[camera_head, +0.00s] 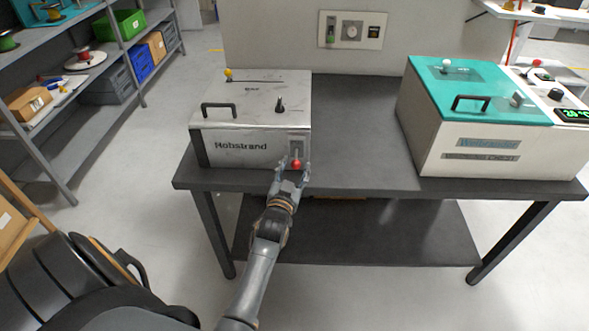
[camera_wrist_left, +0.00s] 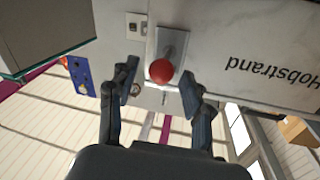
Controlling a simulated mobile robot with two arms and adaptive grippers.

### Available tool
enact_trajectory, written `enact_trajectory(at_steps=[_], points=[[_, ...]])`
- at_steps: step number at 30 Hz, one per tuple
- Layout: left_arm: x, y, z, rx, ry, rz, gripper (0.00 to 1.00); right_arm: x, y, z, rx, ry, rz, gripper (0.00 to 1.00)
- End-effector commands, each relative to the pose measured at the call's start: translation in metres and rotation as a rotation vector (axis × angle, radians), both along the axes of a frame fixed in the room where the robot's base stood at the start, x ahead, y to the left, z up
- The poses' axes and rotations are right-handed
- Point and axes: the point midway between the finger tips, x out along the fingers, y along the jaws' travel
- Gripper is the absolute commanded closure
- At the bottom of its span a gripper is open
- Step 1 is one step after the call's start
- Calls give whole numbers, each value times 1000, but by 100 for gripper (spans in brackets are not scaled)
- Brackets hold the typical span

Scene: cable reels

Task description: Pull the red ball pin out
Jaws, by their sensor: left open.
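The red ball pin (camera_head: 296,164) sits at the lower right of the front face of the grey metal box marked "Hobstrand" (camera_head: 222,134). In the left wrist view the red ball (camera_wrist_left: 161,71) shows in front of a small metal plate, between and just beyond the fingertips. My left gripper (camera_head: 291,170) is open, with one finger on each side of the ball in the head view. In the wrist view its fingers (camera_wrist_left: 161,80) stand apart and do not appear to touch the ball. My right gripper is not in view.
The box stands on a dark table (camera_head: 360,150). A teal-topped white chest (camera_head: 470,130) stands on the right, with clear tabletop between. A yellow ball knob (camera_head: 228,73) and a black handle (camera_head: 219,108) stick up from the box. Shelves (camera_head: 100,100) stand at left.

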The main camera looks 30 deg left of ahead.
Motion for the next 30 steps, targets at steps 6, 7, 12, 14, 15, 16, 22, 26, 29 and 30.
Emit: enact_trajectory(at_steps=[6, 7, 12, 14, 15, 16, 22, 26, 29, 30], points=[[0, 0, 35, 3, -5, 0, 50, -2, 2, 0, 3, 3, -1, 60], [0, 0, 42, 2, -6, -1, 50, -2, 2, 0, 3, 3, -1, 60], [0, -1, 73, 1, -4, -1, 50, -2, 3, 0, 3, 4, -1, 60], [0, -1, 82, 0, -3, -1, 50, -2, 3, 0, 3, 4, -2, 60], [0, -1, 86, 0, -2, -1, 50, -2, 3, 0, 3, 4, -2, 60], [0, -1, 89, -1, -1, -1, 50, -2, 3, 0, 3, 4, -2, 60], [0, -1, 97, -1, 1, -2, 50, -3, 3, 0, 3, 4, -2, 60], [0, -1, 97, 0, 1, -2, 50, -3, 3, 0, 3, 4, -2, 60], [0, -1, 97, 0, 1, -1, 50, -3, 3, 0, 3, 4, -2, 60], [0, -1, 97, 0, 1, -1, 50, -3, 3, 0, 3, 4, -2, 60]])
